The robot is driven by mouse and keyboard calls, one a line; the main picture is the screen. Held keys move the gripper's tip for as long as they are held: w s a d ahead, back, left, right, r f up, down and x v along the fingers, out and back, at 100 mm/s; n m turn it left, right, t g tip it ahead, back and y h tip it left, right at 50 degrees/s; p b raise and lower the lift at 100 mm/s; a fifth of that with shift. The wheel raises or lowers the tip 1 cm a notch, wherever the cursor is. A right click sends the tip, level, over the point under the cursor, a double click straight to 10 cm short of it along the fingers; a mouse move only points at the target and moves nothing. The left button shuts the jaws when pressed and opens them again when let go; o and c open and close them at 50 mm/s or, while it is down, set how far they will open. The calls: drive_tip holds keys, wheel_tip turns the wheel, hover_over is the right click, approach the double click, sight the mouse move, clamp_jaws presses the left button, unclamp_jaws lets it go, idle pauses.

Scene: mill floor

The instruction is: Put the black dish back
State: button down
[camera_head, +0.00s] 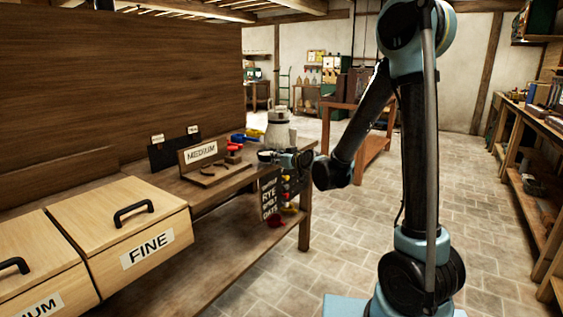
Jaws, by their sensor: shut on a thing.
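My gripper (284,159) is at the end of my arm, low over the far right end of the wooden bench (222,178). It is shut on a small dark round thing, which looks like the black dish (265,156), at the gripper's left. The dish is small in view and partly covered by the fingers. I cannot tell if it touches the bench top. A wooden stand marked MEDIUM (201,153) is on the bench just left of the dish.
Blue, red and yellow pieces (239,138) and a pale canister (278,130) stand behind the gripper. A black RYE board (269,197) hangs below. Wooden bins, one marked FINE (147,249), fill the near left. The tiled floor (490,230) at right is open.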

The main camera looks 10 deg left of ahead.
sight(263, 152)
drive_tip(key=shift+r+x, duration=0.25)
drive_tip(key=shift+x, duration=1.4)
drive_tip(key=shift+r+x, duration=0.2)
drive_tip(key=shift+x, duration=1.5)
drive_tip(key=shift+r+x, duration=0.25)
drive_tip(key=shift+x, duration=1.4)
drive_tip(key=shift+f, duration=0.8)
drive_tip(key=c, duration=1.5)
unclamp_jaws()
drive_tip(key=shift+c, duration=0.2)
